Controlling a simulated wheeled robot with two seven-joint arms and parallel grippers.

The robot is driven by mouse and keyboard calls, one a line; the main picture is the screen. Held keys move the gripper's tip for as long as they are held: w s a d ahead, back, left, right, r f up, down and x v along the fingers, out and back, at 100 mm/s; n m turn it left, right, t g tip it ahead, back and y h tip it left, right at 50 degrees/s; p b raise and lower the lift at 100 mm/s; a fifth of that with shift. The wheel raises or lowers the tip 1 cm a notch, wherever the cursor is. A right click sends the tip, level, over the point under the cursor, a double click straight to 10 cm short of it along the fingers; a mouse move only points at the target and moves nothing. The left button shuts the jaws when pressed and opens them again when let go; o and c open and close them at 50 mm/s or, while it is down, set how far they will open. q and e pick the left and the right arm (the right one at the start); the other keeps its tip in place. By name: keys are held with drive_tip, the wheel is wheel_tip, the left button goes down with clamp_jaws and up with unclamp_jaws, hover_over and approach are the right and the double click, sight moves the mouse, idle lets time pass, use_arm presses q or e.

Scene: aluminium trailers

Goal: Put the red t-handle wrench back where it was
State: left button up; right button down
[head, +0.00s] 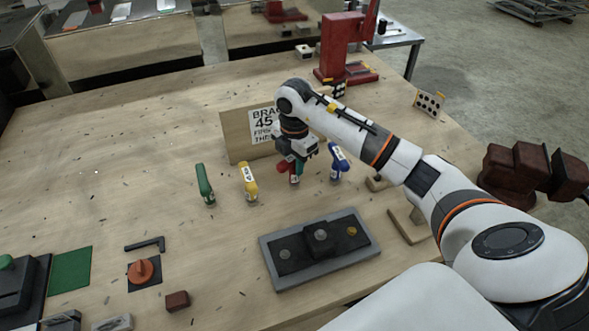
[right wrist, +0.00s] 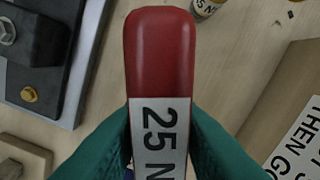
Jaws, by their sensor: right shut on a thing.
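The red t-handle wrench (head: 294,178) is below my right gripper (head: 295,160) in the head view, in front of the sign board. In the right wrist view its red handle (right wrist: 160,50), with a white "25 N" label, lies between my green fingertips (right wrist: 160,145), which are shut on it. Whether its lower end touches the table is hard to tell. Green (head: 204,184), yellow (head: 248,182) and blue (head: 338,162) wrenches of similar shape stand in a row to its left and right. My left gripper is not in view.
A wooden board with a printed sign (head: 240,136) stands behind the wrenches. A grey plate with bolts (head: 284,281) lies in front. A red press (head: 338,45) is at the back. An orange knob (head: 140,271) and black hex key (head: 146,244) lie at left. The left middle of the table is mostly clear.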

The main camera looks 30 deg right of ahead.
wheel_tip(320, 180, down, 2)
drive_tip(key=shift+f+p, duration=0.2)
drive_tip(key=shift+p, duration=0.1)
drive_tip(key=shift+f, duration=0.3)
drive_tip(key=shift+f, duration=0.1)
drive_tip(key=c, duration=1.1)
unclamp_jaws()
drive_tip(key=shift+c, duration=0.2)
